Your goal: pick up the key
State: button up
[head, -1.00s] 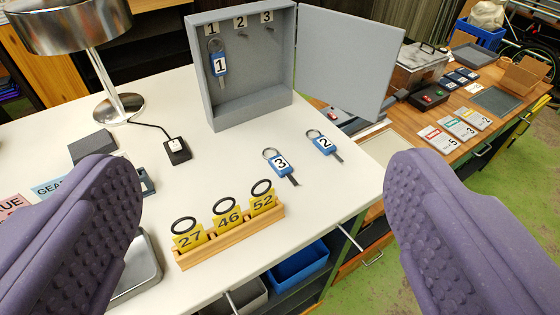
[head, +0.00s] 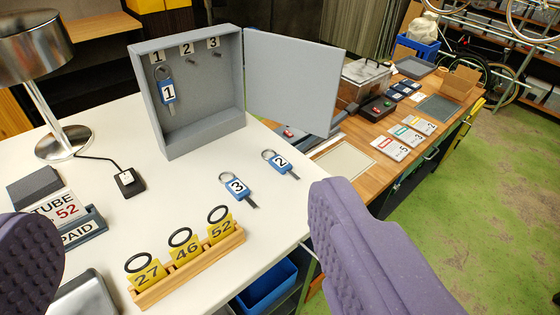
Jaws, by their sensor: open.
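Two keys with blue tags lie on the white table in front of the grey key cabinet (head: 205,131). The key tagged 3 (head: 236,188) is nearer, and the key tagged 2 (head: 281,163) is just behind it to the right. A third key, tagged 1 (head: 168,93), hangs on the hook under label 1 inside the cabinet. Hooks 2 and 3 are bare. My gripper (head: 185,225) is open and empty. Its purple fingers stand wide apart, at the left edge and right of centre, apart from all the keys.
A wooden rack (head: 190,267) with yellow tags 27, 46 and 52 stands at the white table's (head: 275,218) front edge. A lamp (head: 63,140) and a black switch box (head: 128,182) are at left. The cabinet door (head: 293,85) stands open to the right. A wooden bench (head: 365,137) adjoins behind.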

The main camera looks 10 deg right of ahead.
aim_at(236, 187)
jog(key=i+l+z, duration=0.2)
jog(key=i+z, duration=0.15)
jog(key=i, duration=0.2)
jog(key=i+z, duration=0.3)
jog(key=i, duration=0.25)
